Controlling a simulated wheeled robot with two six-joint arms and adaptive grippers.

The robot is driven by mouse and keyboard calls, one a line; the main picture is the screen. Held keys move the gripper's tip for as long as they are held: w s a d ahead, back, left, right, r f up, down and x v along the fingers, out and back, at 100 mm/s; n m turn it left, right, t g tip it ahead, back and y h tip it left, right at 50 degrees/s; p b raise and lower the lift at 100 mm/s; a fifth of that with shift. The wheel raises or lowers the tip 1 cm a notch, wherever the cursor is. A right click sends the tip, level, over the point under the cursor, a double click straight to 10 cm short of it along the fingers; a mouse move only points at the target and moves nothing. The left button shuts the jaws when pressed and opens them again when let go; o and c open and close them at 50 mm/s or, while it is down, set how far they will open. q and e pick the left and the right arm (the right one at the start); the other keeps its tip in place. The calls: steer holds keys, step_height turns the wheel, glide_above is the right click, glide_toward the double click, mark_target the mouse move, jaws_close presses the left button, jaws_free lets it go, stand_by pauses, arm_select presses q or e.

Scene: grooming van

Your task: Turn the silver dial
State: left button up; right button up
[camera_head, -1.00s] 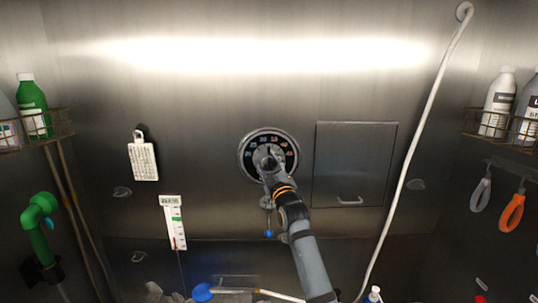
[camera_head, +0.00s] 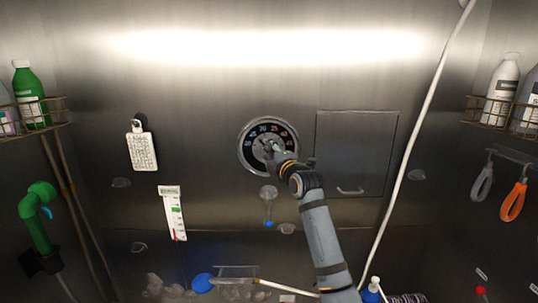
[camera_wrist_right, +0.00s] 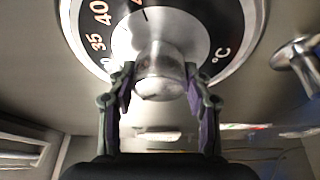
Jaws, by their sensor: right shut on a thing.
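The silver dial is a round black-faced temperature dial (camera_head: 284,131) on the steel wall, with coloured numbers around a silver centre. In the right wrist view its face (camera_wrist_right: 232,22) shows 35, 40 and °C, and a dark line marks the silver disc. A silver knob (camera_wrist_right: 160,78) stands out from the centre. My right gripper (camera_head: 270,152) is at the dial's centre. In the right wrist view its two fingers (camera_wrist_right: 160,92) are shut on the knob, one on each side. In the head view the gripper hides part of the knob. My left gripper is not in view.
A steel panel with a handle (camera_head: 350,150) is right of the dial. A small knob with a blue tip (camera_head: 268,200) sits below it. A thermometer card (camera_head: 172,212) and a white hanging block (camera_head: 142,150) are to the left. A white hose (camera_head: 422,125) runs down the right.

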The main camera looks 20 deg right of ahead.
stand_by(0.4)
steer(key=o, duration=1.2)
steer(key=shift+c, duration=0.2)
steer(key=s+d, duration=0.1)
steer(key=s, duration=1.1)
steer(key=shift+d+f, duration=0.15)
steer(key=shift+d, duration=0.05)
steer(key=shift+w, duration=0.1)
